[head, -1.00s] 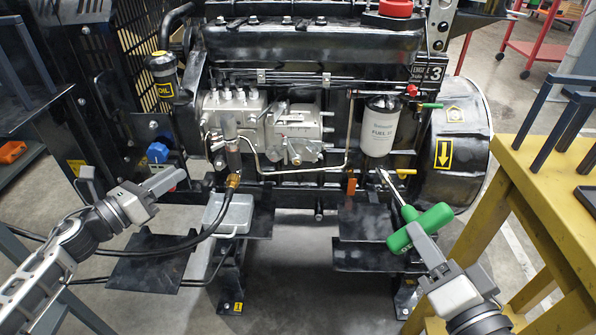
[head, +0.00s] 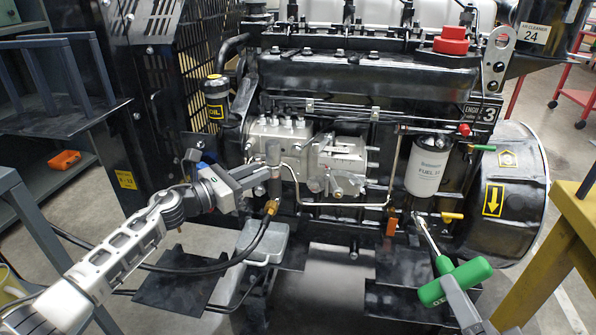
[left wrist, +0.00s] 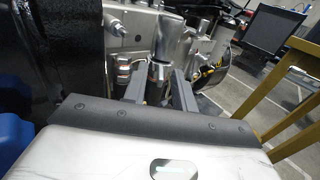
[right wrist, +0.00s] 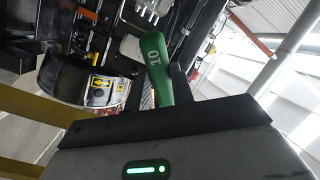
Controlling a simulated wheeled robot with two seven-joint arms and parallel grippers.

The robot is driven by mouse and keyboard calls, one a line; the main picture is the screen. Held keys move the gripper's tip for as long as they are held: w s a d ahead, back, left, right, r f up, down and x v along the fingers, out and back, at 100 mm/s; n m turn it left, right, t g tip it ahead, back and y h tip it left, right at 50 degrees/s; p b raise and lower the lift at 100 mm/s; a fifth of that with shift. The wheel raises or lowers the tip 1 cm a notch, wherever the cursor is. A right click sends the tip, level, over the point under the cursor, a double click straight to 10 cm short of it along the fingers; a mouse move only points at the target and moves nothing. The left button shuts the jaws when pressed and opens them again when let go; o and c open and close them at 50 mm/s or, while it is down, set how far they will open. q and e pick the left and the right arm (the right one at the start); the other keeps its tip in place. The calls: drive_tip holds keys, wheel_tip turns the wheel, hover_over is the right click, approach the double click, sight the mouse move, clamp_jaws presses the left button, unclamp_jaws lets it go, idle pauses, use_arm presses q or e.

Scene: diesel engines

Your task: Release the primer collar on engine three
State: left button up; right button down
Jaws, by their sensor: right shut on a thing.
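Engine three (head: 345,80) carries the label "ENGINE 3". The primer is a small upright cylinder (head: 273,153) on the front of the silver injection pump (head: 325,155); the collar cannot be told apart clearly. My left gripper (head: 268,178) is at this cylinder. In the left wrist view the cylinder (left wrist: 158,72) stands between my left gripper's two spread fingers (left wrist: 157,92); contact cannot be told. My right gripper (head: 458,286) is shut on a green T-handle tool (head: 470,274), whose metal shaft points up toward the engine below the white fuel filter (head: 426,168). The right wrist view shows the handle marked "10" (right wrist: 158,68).
A yellow-handled valve (head: 452,216) is near the tool shaft. A yellow stand (head: 570,225) is at right. A grey shelf (head: 50,200) is at left.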

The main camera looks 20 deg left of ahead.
use_arm(q)
drive_tip(key=shift+w+d, duration=0.15)
drive_tip(key=shift+w, duration=0.1)
clamp_jaws()
